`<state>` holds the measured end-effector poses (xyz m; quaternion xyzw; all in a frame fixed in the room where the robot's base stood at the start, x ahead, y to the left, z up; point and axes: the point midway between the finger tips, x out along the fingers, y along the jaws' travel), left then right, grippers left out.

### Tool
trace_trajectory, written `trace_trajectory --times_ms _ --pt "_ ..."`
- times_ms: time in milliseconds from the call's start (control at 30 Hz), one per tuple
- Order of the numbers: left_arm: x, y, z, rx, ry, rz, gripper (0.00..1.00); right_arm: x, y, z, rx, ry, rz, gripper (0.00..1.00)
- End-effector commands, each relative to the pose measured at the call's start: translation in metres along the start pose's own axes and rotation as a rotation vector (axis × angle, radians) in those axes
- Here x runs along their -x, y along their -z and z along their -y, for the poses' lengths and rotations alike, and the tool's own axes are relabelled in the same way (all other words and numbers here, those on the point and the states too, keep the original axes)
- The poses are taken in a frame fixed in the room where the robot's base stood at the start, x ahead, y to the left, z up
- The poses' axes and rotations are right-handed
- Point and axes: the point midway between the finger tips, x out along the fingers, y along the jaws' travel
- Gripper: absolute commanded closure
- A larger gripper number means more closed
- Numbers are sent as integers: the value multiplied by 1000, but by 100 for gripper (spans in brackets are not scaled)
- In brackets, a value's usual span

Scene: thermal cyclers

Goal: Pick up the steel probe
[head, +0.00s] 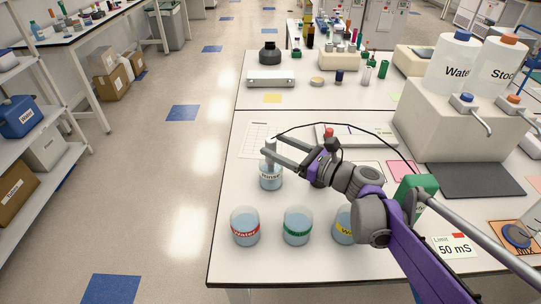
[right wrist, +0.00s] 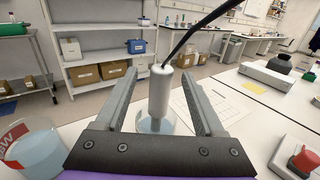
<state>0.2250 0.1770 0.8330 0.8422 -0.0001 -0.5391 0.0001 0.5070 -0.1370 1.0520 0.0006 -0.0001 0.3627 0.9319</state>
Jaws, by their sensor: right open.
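The steel probe (right wrist: 160,92) is a pale grey cylinder with a black cable from its top. It stands nearly upright in a clear beaker (head: 270,181) of bluish liquid. Its upper part also shows in the head view (head: 270,150). My right gripper (head: 277,152) is open, with one finger on each side of the probe. In the right wrist view, gaps show between the probe and both fingers (right wrist: 160,75). The probe's lower end is inside the beaker. My left gripper is not in view.
Beakers with red (head: 245,228), green (head: 297,228) and yellow (head: 343,228) labels stand along the near bench edge. A green box (head: 416,186) and a grey block with bottles (head: 440,125) stand at the right. The black cable runs over my right arm. A paper sheet (head: 255,140) lies behind the probe.

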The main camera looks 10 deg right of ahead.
Motion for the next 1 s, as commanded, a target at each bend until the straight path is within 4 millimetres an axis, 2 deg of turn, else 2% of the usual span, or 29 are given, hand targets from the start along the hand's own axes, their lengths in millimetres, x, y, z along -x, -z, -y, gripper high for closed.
trace_trajectory --times_ms 167,400,700,767,1000 --pt "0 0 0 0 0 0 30 -16 -1 0 0 -2 0 29" --pt "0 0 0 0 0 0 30 -50 -2 0 1 -2 0 29" --pt "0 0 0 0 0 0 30 -56 -2 1 1 0 0 29" --pt "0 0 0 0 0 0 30 -56 -2 1 1 0 0 38" --pt "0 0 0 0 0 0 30 -55 -2 1 1 0 0 81"
